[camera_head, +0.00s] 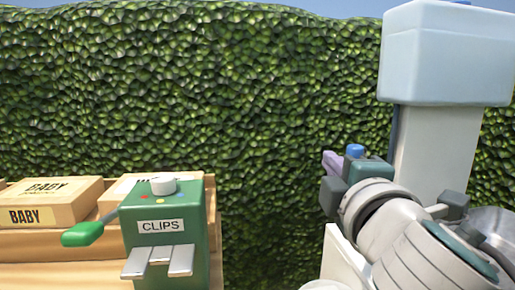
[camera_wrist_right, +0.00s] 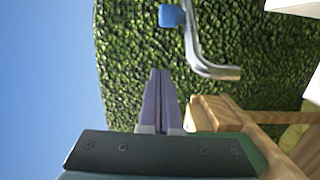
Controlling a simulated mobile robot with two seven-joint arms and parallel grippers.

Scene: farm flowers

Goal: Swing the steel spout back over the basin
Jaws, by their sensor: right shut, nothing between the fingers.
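The steel spout (camera_wrist_right: 205,58) shows in the right wrist view as a bent shiny pipe with a blue knob (camera_wrist_right: 171,16) beside it. It lies above and to the right of my right gripper's fingertips, with a gap between. My right gripper (camera_wrist_right: 160,72) is shut and empty, its purple fingers together. In the head view my right gripper (camera_head: 330,161) is at centre right, beside a small blue piece that looks like the knob (camera_head: 355,150). The spout's pipe is hidden there. I cannot make out the basin for certain. My left gripper is out of view.
A green CLIPS box (camera_head: 165,255) with a green-handled lever stands at lower left, before a wooden table with a BABY box (camera_head: 52,200). A pale column with a light-blue top (camera_head: 445,55) rises at right. A hedge (camera_head: 220,80) fills the back.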

